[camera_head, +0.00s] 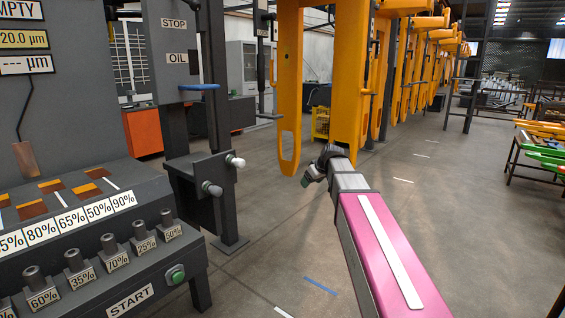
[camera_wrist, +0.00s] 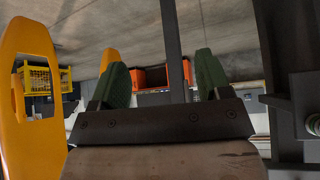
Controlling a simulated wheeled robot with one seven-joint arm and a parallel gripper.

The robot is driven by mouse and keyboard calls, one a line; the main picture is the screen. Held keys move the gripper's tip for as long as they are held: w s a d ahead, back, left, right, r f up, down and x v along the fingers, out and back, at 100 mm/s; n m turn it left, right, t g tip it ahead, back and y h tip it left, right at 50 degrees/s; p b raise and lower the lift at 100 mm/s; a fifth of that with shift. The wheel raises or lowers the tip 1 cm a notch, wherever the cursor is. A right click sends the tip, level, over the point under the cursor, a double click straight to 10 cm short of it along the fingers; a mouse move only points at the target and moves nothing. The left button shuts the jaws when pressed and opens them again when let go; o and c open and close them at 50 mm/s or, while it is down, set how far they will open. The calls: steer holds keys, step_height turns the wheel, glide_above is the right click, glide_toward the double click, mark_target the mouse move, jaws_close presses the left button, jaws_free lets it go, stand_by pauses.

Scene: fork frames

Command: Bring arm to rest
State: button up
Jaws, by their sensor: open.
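My arm, with a pink link and a grey end section, reaches forward across the middle right of the head view. My gripper (camera_head: 315,172) is at its far end, small and dark, beside an orange hanging frame (camera_head: 347,85). In the wrist view my gripper (camera_wrist: 162,80) shows two green fingers spread well apart with nothing between them. A dark post and an orange box stand behind the gap. Whether the gripper touches the orange frame cannot be told from the head view.
A dark control panel (camera_head: 70,235) with knobs and percent labels fills the left. A yellow crate (camera_wrist: 40,80) shows in the wrist view. Open floor (camera_head: 450,210) lies to the right.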

steer(key=s+d+f+m+g+h, duration=0.2)
steer(key=s+d+f+m, duration=0.1)
steer(key=s+f, duration=1)
steer(key=s+d+f+m+g+h, duration=0.2)
steer(key=s+d+f+m+g, duration=0.1)
steer(key=s+f, duration=1)
steer(key=shift+s+d+f+m+g, duration=0.3)
steer(key=shift+s+d+f+m, duration=0.1)
steer(key=shift+m, duration=0.4)
